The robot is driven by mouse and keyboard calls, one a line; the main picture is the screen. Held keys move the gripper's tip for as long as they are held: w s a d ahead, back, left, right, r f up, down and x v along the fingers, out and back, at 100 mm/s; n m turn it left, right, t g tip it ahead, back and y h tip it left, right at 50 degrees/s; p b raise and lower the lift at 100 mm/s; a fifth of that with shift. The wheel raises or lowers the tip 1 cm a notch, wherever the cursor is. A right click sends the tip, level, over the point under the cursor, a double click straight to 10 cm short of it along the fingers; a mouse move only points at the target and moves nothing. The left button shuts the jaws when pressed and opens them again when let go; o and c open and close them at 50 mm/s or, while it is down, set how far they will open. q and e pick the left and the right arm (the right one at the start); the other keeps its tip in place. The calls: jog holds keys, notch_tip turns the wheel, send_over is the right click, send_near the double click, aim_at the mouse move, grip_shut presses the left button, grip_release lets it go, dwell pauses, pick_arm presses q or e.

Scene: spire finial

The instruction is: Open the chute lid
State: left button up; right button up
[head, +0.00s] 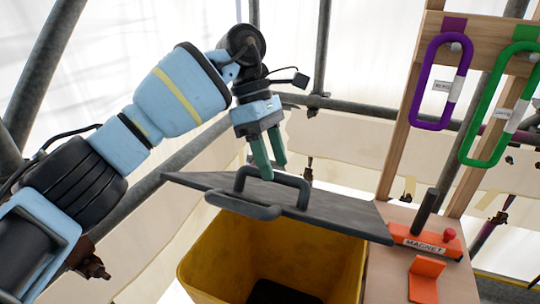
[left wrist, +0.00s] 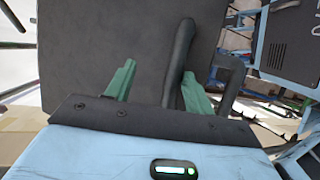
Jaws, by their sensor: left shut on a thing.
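The chute lid (head: 345,213) is a dark grey plate with a raised grey bar handle (head: 246,207). It lies tilted above a yellow chute (head: 230,255), whose inside shows below the lid's near edge. My left gripper (head: 272,168) comes down from above with green fingers, shut on the handle. In the left wrist view, the handle bar (left wrist: 178,60) stands between the two fingers, close against the right one, with the dark lid (left wrist: 100,45) behind. The exact contact is partly hidden in the head view. My right gripper is in neither view.
An orange block labelled MAGNET (head: 428,241) with a dark post and red knob stands by the lid's right end. An orange bracket (head: 423,280) is in front of it. Purple (head: 431,108) and green (head: 481,140) loops hang on a wooden frame. Grey scaffold tubes (head: 320,50) stand behind.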

pick_arm(q)
jog(key=shift+a+r, duration=0.1)
jog(key=shift+r, duration=0.1)
dwell(0.6)
jog(key=v, duration=0.7)
jog(key=shift+r, duration=0.35)
jog(key=shift+f, duration=0.1)
